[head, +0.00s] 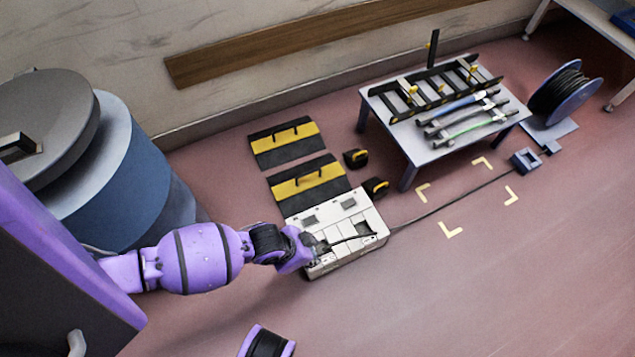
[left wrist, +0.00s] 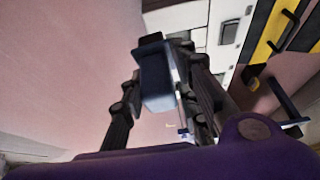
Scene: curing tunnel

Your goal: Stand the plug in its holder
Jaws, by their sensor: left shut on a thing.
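My left gripper (head: 320,247) reaches in from the left, low over the near left part of a white floor box (head: 350,215). In the left wrist view its two dark fingers (left wrist: 160,98) are shut on a dark blue-grey block, which looks like the plug (left wrist: 157,80). In the head view the plug is mostly hidden by the gripper. Whether it touches the box is unclear. A small blue-grey square block with a dark recess (head: 525,160) sits on the floor by the cable reel; I cannot tell whether it is the holder.
A dark cable (head: 450,205) crosses the floor between white box and square block, past yellow corner marks (head: 451,230). A grey table (head: 385,118) with a rack, a cable reel (head: 565,92), yellow-black plates (head: 308,181) and a blue drum (head: 120,160) stand around. The lower right floor is clear.

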